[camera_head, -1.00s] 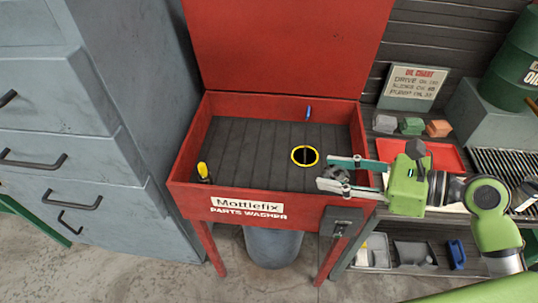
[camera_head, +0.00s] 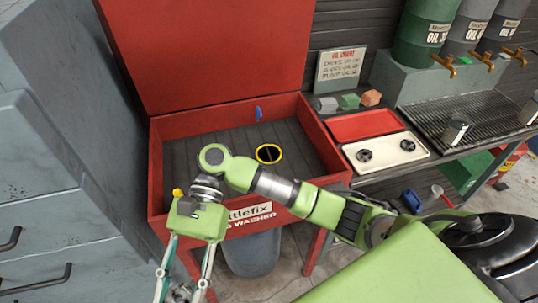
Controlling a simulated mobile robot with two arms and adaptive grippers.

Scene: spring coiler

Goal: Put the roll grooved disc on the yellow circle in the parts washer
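The red parts washer (camera_head: 157,190) stands open with its lid raised. My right arm comes in from the right and reaches across the washer's front. My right gripper (camera_head: 181,292) points down in front of the washer's left front corner. Its fingers are apart with a grey piece between them, which looks like the roll grooved disc (camera_head: 180,293), partly cut off by the bottom edge. My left gripper is not in view.
A white tray (camera_head: 385,163) with two dark grooved discs stands on the bench at right, beside a red tray (camera_head: 362,125). A blue item (camera_head: 258,113) and a yellow-tipped item (camera_head: 178,193) are at the washer's rim. Grey drawers (camera_head: 60,205) stand close on the left.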

